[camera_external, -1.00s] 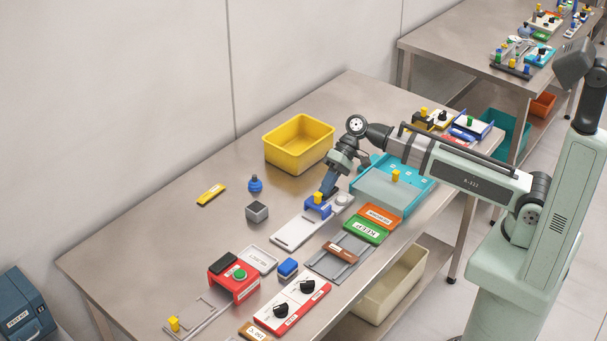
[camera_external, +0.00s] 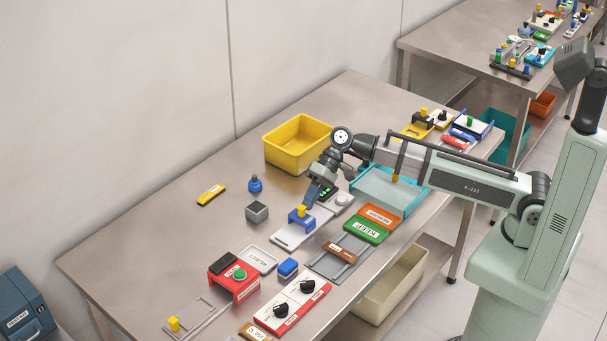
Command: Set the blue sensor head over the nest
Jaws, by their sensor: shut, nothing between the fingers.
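My gripper (camera_external: 309,203) is shut and empty. Its tip is low, right behind the knob on the upper right side; I cannot tell whether it touches. A small dark patch with green marks (camera_external: 325,193) shows on the plate beyond my gripper. A round grey piece (camera_external: 343,199) sits at the plate's far right end. I cannot tell for sure which part is the nest.
A yellow bin (camera_external: 298,143) stands behind. A teal tray (camera_external: 412,203) lies to the right, under my arm. Green and orange labelled blocks (camera_external: 366,230) sit in front of it. A grey cube (camera_external: 257,211) and a blue knob (camera_external: 255,185) stand left.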

